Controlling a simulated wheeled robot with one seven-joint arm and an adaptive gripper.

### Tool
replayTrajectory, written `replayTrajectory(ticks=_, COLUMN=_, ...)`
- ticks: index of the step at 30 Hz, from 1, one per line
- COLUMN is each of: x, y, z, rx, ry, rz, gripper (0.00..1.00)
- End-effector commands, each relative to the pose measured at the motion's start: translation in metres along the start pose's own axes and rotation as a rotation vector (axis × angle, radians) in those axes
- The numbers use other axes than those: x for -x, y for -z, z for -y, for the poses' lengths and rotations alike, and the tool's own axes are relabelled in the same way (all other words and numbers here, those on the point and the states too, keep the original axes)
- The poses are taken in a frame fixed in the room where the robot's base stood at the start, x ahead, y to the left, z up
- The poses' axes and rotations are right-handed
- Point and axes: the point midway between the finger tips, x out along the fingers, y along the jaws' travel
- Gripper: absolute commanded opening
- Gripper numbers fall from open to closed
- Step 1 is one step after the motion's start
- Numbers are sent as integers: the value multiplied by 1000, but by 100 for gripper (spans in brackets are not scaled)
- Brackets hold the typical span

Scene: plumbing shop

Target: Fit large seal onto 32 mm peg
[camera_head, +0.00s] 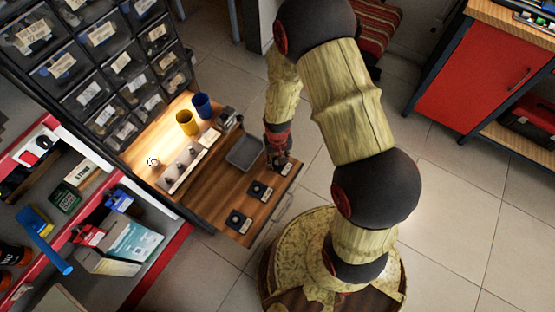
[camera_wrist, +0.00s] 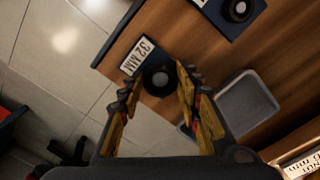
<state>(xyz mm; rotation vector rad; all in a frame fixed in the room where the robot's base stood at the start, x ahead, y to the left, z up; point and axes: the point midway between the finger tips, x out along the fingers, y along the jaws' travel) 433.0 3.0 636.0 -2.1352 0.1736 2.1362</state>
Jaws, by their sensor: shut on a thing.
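My gripper (camera_wrist: 158,84) is shut on a black ring, the large seal (camera_wrist: 159,79), with one finger on each side of it. The seal lies over the dark base marked by the "32 MM" label (camera_wrist: 138,56), at the corner of the wooden bench. The 32 mm peg is hidden by the seal and fingers, and I cannot tell whether the seal is around it or above it. In the head view my gripper (camera_head: 277,157) is low at the bench's right end, and the seal is too small to make out.
Two more dark bases with round black parts, one middle (camera_head: 261,190) and one near (camera_head: 238,219), stand along the bench edge. A grey tray (camera_head: 231,160) is beside my gripper. Yellow (camera_head: 187,122) and blue (camera_head: 202,105) cups stand farther back. Floor lies beyond the edge.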

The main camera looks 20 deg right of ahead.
Motion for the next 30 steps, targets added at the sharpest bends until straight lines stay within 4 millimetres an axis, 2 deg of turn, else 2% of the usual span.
replayTrajectory(ticks=18, x=16, y=0, z=0, rx=0, ry=0, rz=0, gripper=22)
replayTrajectory(ticks=30, x=16, y=0, z=0, rx=0, ry=0, rz=0, gripper=22)
